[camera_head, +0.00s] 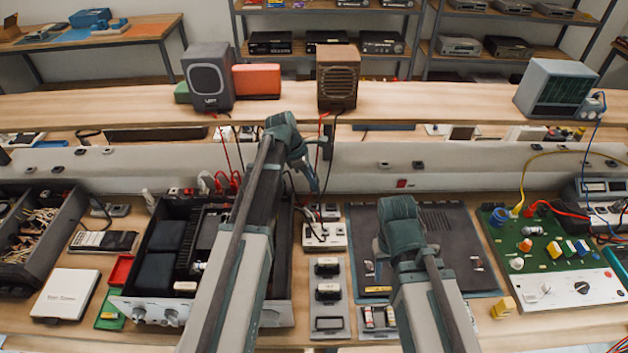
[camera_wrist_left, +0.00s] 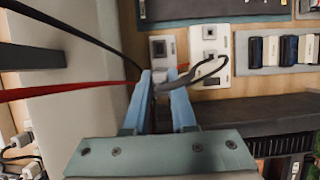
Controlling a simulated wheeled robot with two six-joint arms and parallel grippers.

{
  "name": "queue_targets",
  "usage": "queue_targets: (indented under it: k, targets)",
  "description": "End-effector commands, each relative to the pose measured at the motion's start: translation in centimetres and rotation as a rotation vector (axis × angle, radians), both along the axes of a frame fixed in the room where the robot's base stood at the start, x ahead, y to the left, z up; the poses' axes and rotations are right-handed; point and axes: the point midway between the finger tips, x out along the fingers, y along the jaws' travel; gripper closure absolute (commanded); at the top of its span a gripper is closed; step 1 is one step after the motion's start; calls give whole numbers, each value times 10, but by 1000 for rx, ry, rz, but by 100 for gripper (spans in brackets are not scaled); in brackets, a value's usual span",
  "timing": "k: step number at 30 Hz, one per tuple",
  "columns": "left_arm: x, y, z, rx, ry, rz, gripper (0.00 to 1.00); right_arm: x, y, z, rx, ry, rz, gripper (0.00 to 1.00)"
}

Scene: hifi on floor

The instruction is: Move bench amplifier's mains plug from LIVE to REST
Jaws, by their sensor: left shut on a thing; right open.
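The bench amplifier (camera_head: 130,303) appears to be the open black chassis with a silver knobbed front panel, partly hidden by my left arm. In the left wrist view, my left gripper (camera_wrist_left: 164,84) is shut on a small grey plug (camera_wrist_left: 161,82) with a dark looping cord. The white block (camera_wrist_left: 223,72) and grey plate (camera_wrist_left: 158,40) lie just beyond the fingertips. LIVE and REST labels are not readable. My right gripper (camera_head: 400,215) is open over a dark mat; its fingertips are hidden.
Red and black leads (camera_wrist_left: 60,92) run close beside the left fingers. A grey strip of modules (camera_head: 329,268) lies front of the white block. A green circuit board (camera_head: 540,250) stands right of the dark mat (camera_head: 455,225). Speakers (camera_head: 338,78) stand on the raised shelf behind.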

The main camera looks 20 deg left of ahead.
Motion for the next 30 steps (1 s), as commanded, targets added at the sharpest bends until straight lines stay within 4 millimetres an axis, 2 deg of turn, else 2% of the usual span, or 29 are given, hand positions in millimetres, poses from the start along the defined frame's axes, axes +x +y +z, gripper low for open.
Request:
queue_targets:
  k: [1,2,8,11,18,23,30]
  targets:
    - [0,0,9,0,0,0,100,0,0,9,0,0,0,50]
    - [0,0,11,0,0,0,100,0,0,11,0,0,0,50]
    - [1,-3,8,0,0,-1,100,0,0,8,0,0,0,50]
    - [5,-14,-1,0,-1,-4,100,0,0,-1,0,0,0,50]
    - [16,-53,-23,0,-1,-4,100,0,0,-23,0,0,0,50]
    - [16,-54,-21,0,0,0,100,0,0,-21,0,0,0,50]
    - [16,-54,-31,0,1,-1,100,0,0,-31,0,0,0,50]
